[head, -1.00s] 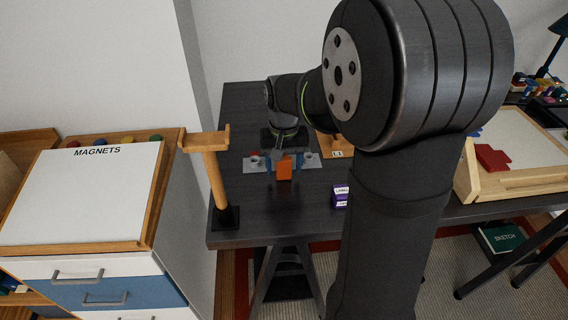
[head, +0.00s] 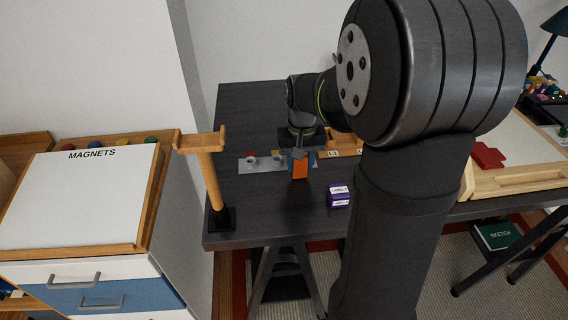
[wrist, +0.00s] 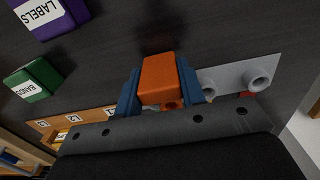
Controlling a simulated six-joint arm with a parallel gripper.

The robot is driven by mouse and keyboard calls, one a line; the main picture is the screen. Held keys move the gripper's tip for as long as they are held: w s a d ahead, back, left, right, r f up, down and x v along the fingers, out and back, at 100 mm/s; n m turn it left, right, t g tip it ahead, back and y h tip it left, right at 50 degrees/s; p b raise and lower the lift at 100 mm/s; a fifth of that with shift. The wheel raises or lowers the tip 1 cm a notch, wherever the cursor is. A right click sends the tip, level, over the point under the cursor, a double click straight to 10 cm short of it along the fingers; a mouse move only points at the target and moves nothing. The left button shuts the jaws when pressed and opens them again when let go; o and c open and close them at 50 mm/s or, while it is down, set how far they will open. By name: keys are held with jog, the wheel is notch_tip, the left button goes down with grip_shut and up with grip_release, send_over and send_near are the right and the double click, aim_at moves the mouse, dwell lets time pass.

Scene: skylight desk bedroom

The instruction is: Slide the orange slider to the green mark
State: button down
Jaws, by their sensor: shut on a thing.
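The orange slider (head: 300,169) is a small upright block at the right part of a grey panel (head: 258,165) on the dark desk. My gripper (head: 301,157) is shut on it. In the wrist view the orange slider (wrist: 158,76) sits between my two blue fingers (wrist: 158,92), which touch its sides. The grey panel (wrist: 235,74) runs off to the right there, with round grey fittings and a bit of red beside it. I see no green mark; my gripper and the slider hide part of the panel.
A purple LABELS box (head: 339,194) stands to the right of the slider, and a green BANDS box (wrist: 33,79) shows in the wrist view. A wooden tray with lettered tags (wrist: 70,124) lies close by. A wooden post (head: 209,180) stands at the desk's left edge.

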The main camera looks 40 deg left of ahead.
jog(key=shift+w+d, duration=0.9)
jog(key=shift+w, duration=0.05)
jog(key=c, duration=0.9)
grip_release()
jog(key=shift+d, duration=0.1)
notch_tip(320, 180, up, 18)
jog(key=shift+f, duration=0.25)
jog(key=shift+f, duration=0.1)
